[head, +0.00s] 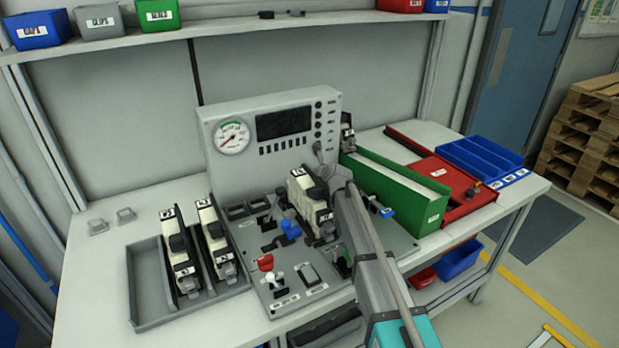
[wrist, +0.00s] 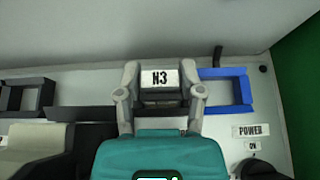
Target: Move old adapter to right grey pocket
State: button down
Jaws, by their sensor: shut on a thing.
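My gripper (head: 318,185) is shut on a black and off-white adapter (head: 312,208), which appears to be held above the control panel (head: 330,295). In the wrist view, a white N3 label (wrist: 160,78) shows on it between my fingertips (wrist: 160,100); its body is mostly hidden by my gripper. Two dark grey rectangular pockets sit side by side on the panel, left of the held adapter: the left pocket (head: 237,211) and the right pocket (head: 258,203). Both look empty.
A blue-framed pocket (wrist: 225,90) lies right of my gripper. A grey tray (head: 142,290) at left holds two similar adapters. A gauge box (head: 285,125) stands behind the panel. A green box (head: 400,190) and red tray (head: 470,200) stand at right. Switches stick up in front.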

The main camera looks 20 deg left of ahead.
jog(key=shift+f, duration=0.15)
jog(key=shift+c, duration=1.1)
grip_release()
jog(key=shift+r, duration=0.25)
jog(key=p+v, duration=0.5)
jog(key=v, duration=0.7)
jog(key=shift+p, duration=0.4)
jog(key=shift+f, duration=0.1)
